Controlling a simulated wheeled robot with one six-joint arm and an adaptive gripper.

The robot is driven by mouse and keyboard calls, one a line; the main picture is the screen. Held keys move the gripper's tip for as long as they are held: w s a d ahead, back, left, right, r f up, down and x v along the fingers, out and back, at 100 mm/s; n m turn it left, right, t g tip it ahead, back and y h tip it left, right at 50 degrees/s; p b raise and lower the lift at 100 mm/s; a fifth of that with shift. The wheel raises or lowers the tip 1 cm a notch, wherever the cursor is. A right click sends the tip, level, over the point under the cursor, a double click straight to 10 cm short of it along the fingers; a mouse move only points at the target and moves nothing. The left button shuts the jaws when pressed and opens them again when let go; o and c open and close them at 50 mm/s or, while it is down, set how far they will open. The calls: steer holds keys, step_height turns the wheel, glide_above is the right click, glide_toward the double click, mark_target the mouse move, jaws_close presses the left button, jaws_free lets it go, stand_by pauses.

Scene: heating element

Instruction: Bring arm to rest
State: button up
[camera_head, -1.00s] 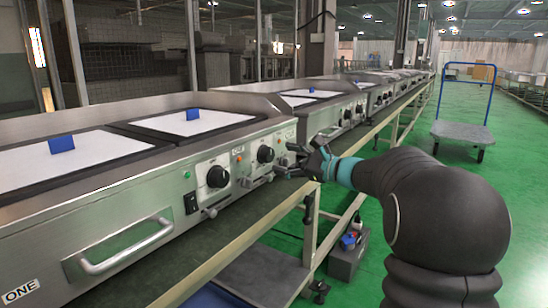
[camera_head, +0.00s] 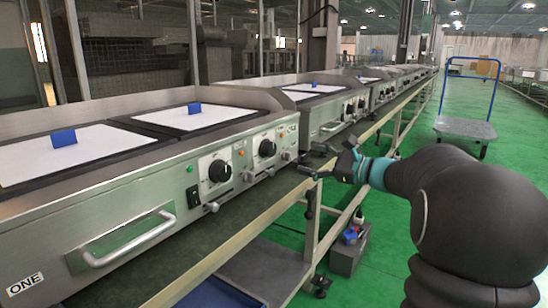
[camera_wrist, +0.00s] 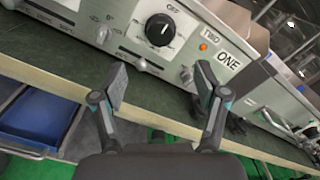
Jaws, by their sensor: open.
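My gripper (camera_head: 316,161) is open and empty in the head view, at the right end of the nearest steel heating unit (camera_head: 130,233), over the front edge of the bench. In the wrist view my gripper (camera_wrist: 160,85) shows two spread fingers with nothing between them. Beyond them is the unit's front panel (camera_wrist: 215,65), with a black knob (camera_wrist: 160,29), an orange light and a "ONE" label. A clear gap of bench top shows between the fingertips and the panel.
The bench (camera_head: 240,226) runs away to the back with more heating units (camera_head: 333,101). A cart with a blue handle (camera_head: 466,127) stands on the green floor at the right. Blue bins (camera_wrist: 38,119) sit under the bench. A grey box (camera_head: 350,250) stands on the floor.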

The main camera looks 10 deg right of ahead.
steer(key=w+d+f+m+t+h, duration=0.25)
steer(key=d+m+h, duration=0.3)
steer(key=m, duration=0.45)
steer(key=w+d+f+m+t+h, duration=0.1)
steer(key=w+d+f+m+h, duration=0.15)
steer(key=d+m+h, duration=0.55)
steer(key=s+d+f+m+g+h+p, duration=0.1)
steer(key=s+d+f+m+g+h, duration=0.3)
steer(key=m, duration=0.7)
steer(key=s+a+f+m+g+h+p, duration=0.1)
steer(key=s+m, duration=0.5)
steer(key=m, duration=0.4)
steer(key=s+a+f+m+g+y+p, duration=0.1)
steer(key=s+a+m+g+p, duration=0.15)
steer(key=s+a+m, duration=0.6)
steer(key=s+a+f+m+g+y+p, duration=0.15)
steer(key=s+a+m+g, duration=0.3)
steer(key=s, duration=0.65)
steer(key=s+a+r+y+p, duration=0.1)
steer(key=s+a+r+p, duration=0.1)
steer(key=s+a, duration=0.3)
steer(key=s+a+r+t+y+p, duration=0.1)
steer(key=s+a+r+y+p, duration=0.1)
steer(key=s+a+r, duration=0.2)
steer(key=s+a, duration=0.1)
steer(key=a, duration=0.2)
steer(key=shift+s+r+p, duration=0.25)
steer(key=shift+r+p, duration=0.05)
steer(key=shift+p, duration=0.1)
